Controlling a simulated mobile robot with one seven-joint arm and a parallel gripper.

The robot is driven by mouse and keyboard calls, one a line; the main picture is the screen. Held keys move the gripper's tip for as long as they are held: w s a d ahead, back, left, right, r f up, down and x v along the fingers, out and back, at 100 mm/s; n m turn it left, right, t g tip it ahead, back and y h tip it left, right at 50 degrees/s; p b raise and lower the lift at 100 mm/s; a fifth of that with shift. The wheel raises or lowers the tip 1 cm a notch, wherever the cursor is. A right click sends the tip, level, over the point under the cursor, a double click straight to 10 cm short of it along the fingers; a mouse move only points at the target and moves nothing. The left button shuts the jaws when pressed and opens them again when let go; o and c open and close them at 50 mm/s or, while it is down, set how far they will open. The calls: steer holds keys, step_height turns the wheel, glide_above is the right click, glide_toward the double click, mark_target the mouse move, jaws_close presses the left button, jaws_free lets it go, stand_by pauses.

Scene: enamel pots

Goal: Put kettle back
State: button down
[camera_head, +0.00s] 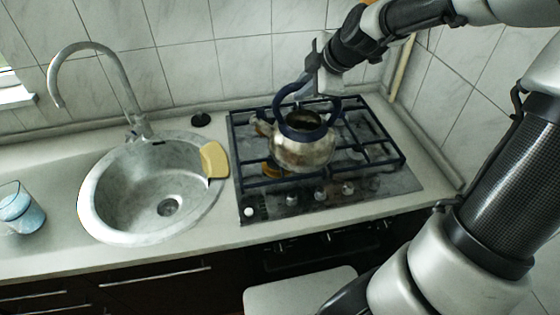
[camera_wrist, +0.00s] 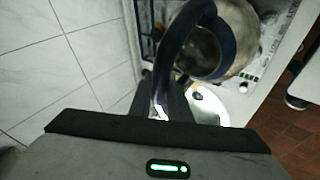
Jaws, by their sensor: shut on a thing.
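The kettle (camera_head: 303,152) is silver with a dark blue rim and a tall dark blue handle. It is at the stove (camera_head: 375,150), over the front left part of the black grates; whether it rests on them or hangs just above I cannot tell. My gripper (camera_head: 318,85) comes from the upper right and is shut on the kettle handle. In the wrist view the handle (camera_wrist: 166,62) runs down to my gripper (camera_wrist: 165,108), and the open top of the kettle (camera_wrist: 238,40) shows beyond it. The fingertips are partly hidden.
A round steel sink (camera_head: 120,205) with a tall faucet (camera_head: 98,50) lies to the left. A yellow sponge (camera_head: 214,160) sits on its right rim. A blue glass (camera_head: 20,208) stands at far left. The tiled wall is close behind the stove. The right side of the grates is clear.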

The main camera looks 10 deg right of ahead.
steer(key=w+a+r+n+y+b, duration=0.2)
steer(key=w+a+r+n+b, duration=0.15)
steer(key=w+a, duration=0.2)
steer(key=shift+m+g, duration=0.4)
steer(key=shift+m, duration=0.05)
steer(key=f, duration=0.9)
steer(key=shift+a+p, duration=0.3)
steer(key=shift+a, duration=0.05)
steer(key=shift+f+b, duration=0.45)
steer(key=shift+b, duration=0.3)
steer(key=c, duration=1.7)
jaws_free()
steer(key=shift+s, duration=0.15)
steer(key=shift+o, duration=0.2)
steer(key=shift+r+h, duration=0.1)
steer(key=shift+h, duration=0.2)
steer(key=shift+r+p, duration=0.25)
steer(key=shift+p, duration=0.3)
steer(key=v, duration=1.2)
steer(key=shift+d+r, duration=0.1)
